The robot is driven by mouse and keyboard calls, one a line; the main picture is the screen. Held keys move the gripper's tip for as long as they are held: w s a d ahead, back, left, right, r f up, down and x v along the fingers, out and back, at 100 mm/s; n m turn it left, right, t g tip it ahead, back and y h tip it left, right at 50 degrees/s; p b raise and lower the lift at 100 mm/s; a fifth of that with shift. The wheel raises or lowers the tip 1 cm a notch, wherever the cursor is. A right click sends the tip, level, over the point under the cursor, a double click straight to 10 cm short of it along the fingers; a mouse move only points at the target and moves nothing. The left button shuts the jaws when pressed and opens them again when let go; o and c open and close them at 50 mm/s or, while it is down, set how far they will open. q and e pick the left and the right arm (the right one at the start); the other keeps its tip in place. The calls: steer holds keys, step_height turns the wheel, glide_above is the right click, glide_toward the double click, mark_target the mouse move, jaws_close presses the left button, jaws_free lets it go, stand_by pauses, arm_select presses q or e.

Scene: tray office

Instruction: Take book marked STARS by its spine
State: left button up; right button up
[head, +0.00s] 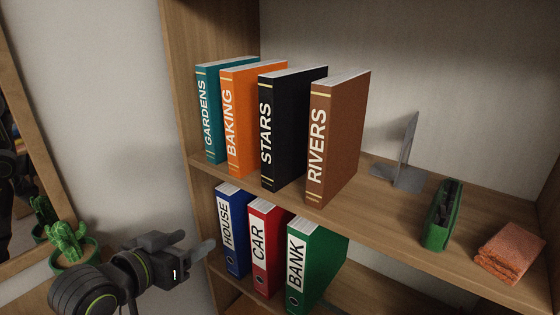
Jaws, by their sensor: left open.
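The black book marked STARS (266,135) stands upright on the upper shelf, its spine facing out. It stands between the orange BAKING book (230,123) and the brown RIVERS book (319,140). My left gripper (205,245) is open and empty at the lower left. It is below and to the left of the STARS book, left of the HOUSE binder and apart from the books. My right gripper is not in view.
A teal GARDENS book (207,115) stands at the row's left end. HOUSE (228,235), CAR (259,249) and BANK (297,271) binders stand below. A grey bookend (401,170), green holder (441,216) and folded cloth (511,253) are right. A potted cactus (72,246) stands left.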

mark_target(268, 138)
arm_select(q)
steer(key=d+r+m+h, duration=0.2)
steer(key=d+r+h, duration=0.1)
steer(key=r, duration=0.5)
steer(key=d+r+m+h, duration=0.2)
steer(key=d+r+h, duration=0.15)
steer(key=r, duration=0.55)
steer(key=shift+t+y, duration=0.4)
steer(key=shift+y, duration=0.05)
steer(key=p+x, duration=0.3)
steer(key=x, duration=0.9)
steer(key=shift+d, duration=0.1)
steer(key=p+x, duration=0.3)
steer(key=x, duration=0.1)
steer(key=shift+w, duration=0.15)
steer(key=shift+w+d+f+p, duration=0.1)
steer(key=shift+w+d+p, duration=0.25)
steer(key=shift+w, duration=0.15)
steer(key=shift+a, duration=0.1)
jaws_close()
